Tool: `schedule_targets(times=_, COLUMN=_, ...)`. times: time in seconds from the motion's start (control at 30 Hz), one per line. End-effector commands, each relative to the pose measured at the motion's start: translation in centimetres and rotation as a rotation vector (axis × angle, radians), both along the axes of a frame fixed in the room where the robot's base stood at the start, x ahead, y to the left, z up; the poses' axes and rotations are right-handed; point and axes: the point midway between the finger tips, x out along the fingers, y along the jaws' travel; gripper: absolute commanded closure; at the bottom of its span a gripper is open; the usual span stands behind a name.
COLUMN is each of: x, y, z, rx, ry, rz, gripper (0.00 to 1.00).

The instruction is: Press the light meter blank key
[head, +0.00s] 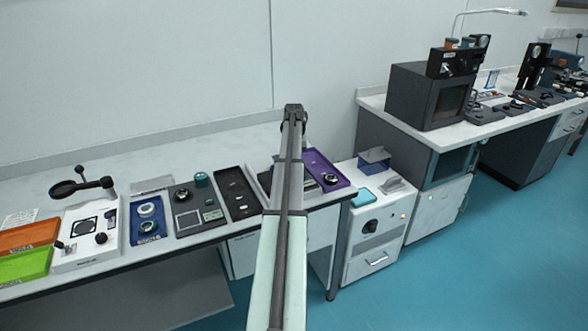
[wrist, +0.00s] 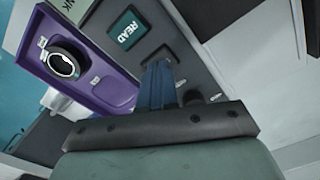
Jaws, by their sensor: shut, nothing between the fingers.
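In the wrist view the light meter is a grey panel (wrist: 172,30) with a dark teal key marked READ (wrist: 128,28). A pale key (wrist: 75,6), cut off by the top edge, shows only the letters "NK", which fits the blank key. My gripper (wrist: 157,68) has its blue fingers together with nothing between them. The fingertips are over the lower part of the panel, below and right of the READ key. I cannot tell whether they touch it. In the head view my arm hides the gripper and most of the meter.
A purple tray (wrist: 95,75) with a round black and silver part (wrist: 66,62) lies beside the meter; it also shows in the head view (head: 326,168). Left of my arm on the bench (head: 150,262) are a dark tray (head: 238,205), a blue tray (head: 133,228) and other instruments.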

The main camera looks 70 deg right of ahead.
Motion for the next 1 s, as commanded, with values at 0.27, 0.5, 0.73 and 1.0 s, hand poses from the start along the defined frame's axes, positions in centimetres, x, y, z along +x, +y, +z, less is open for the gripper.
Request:
schedule_targets(times=0.27, x=0.0, y=0.0, z=-0.35, rx=0.0, ry=0.0, rz=0.0, gripper=1.0)
schedule_targets(times=0.5, x=0.0, y=0.01, z=-0.66, rx=0.0, ry=0.0, rz=0.0, gripper=1.0)
schedule_targets(times=0.73, x=0.0, y=0.0, z=-0.7, rx=0.0, ry=0.0, rz=0.0, gripper=1.0)
schedule_targets(times=1.0, x=0.0, y=-0.01, z=-0.45, rx=0.0, ry=0.0, rz=0.0, gripper=1.0)
